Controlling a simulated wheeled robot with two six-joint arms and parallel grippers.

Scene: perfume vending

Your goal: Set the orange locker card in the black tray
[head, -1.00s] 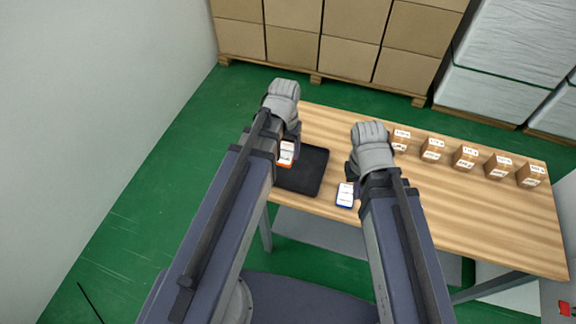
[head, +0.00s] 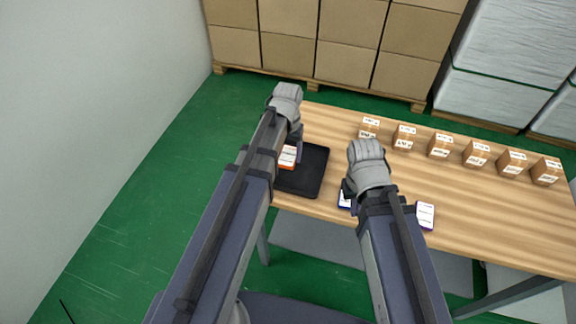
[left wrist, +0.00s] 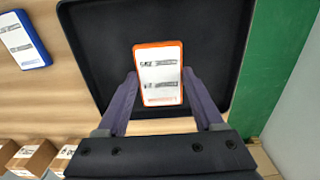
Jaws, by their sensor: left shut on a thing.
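The orange locker card (head: 288,156), with a white printed label, is at the left side of the black tray (head: 313,172). My left gripper (head: 296,150) is shut on it. In the left wrist view the orange card (left wrist: 160,72) sits between the two fingertips, over the floor of the tray (left wrist: 105,60). I cannot tell whether the card touches the tray floor. My right gripper (head: 348,188) is beside a blue-edged card (head: 344,201) right of the tray; its fingers are mostly hidden, so its opening is unclear.
Several small cardboard boxes (head: 441,146) stand in a row along the table's far edge. Stacked large cartons (head: 340,45) stand behind.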

